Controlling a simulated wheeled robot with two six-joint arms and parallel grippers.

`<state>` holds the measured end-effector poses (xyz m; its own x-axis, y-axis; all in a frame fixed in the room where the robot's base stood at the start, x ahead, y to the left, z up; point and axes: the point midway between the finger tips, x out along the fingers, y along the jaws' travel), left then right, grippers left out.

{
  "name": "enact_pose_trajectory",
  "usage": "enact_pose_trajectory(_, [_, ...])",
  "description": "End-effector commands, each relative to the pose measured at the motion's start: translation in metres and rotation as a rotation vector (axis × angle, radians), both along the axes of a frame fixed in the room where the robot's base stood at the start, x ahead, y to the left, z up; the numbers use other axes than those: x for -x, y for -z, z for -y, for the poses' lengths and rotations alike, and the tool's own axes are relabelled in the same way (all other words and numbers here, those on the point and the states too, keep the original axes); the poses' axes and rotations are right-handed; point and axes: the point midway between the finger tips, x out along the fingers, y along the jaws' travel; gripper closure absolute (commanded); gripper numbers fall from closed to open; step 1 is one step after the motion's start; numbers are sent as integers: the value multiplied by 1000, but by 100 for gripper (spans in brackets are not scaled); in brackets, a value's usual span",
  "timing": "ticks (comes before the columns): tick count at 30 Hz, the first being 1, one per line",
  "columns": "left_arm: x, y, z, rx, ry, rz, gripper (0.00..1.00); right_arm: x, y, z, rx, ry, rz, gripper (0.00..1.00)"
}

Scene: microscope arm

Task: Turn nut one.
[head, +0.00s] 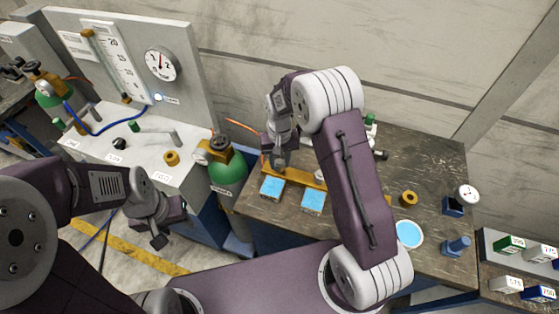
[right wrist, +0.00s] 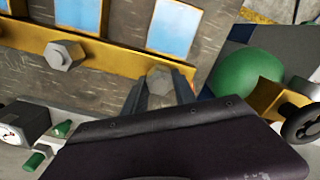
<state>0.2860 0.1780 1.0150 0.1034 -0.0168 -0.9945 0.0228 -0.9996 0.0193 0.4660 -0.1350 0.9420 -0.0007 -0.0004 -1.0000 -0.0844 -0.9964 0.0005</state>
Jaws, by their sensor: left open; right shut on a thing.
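A brass bar (head: 297,177) lies along the dark workbench in the head view, and it also shows in the right wrist view (right wrist: 110,57). In the right wrist view one grey hex nut (right wrist: 160,80) on the bar sits between the fingers of my right gripper (right wrist: 160,92), which is shut on it. A second hex nut (right wrist: 64,54) on the bar is free, to the left in that view. In the head view my right gripper (head: 280,160) reaches down to the bar's left part and hides the held nut. My left gripper (head: 172,222) is open and empty, away from the workbench. No number on either nut is readable.
Light-blue pads (head: 313,201) lie in front of the bar. A green gas cylinder (head: 229,172) with a brass valve stands close to its left end. A blue-topped dish (head: 409,234), a brass ring (head: 408,198) and a gauge (head: 468,194) are on the right.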

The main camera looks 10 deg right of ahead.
Motion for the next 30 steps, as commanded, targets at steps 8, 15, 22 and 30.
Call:
enact_pose_trajectory(8, [0,0,0,0,0,0,52,-2,-1,0,-2,4,5,100])
enact_pose_trajectory(15, [0,0,0,0,0,0,52,-1,-1,0,-1,3,3,45])
enact_pose_trajectory(22, [0,1,0,0,0,0,52,-1,-7,0,-1,2,4,45])
enact_pose_trajectory(30, [0,6,0,0,0,0,52,-2,-64,0,-1,2,7,45])
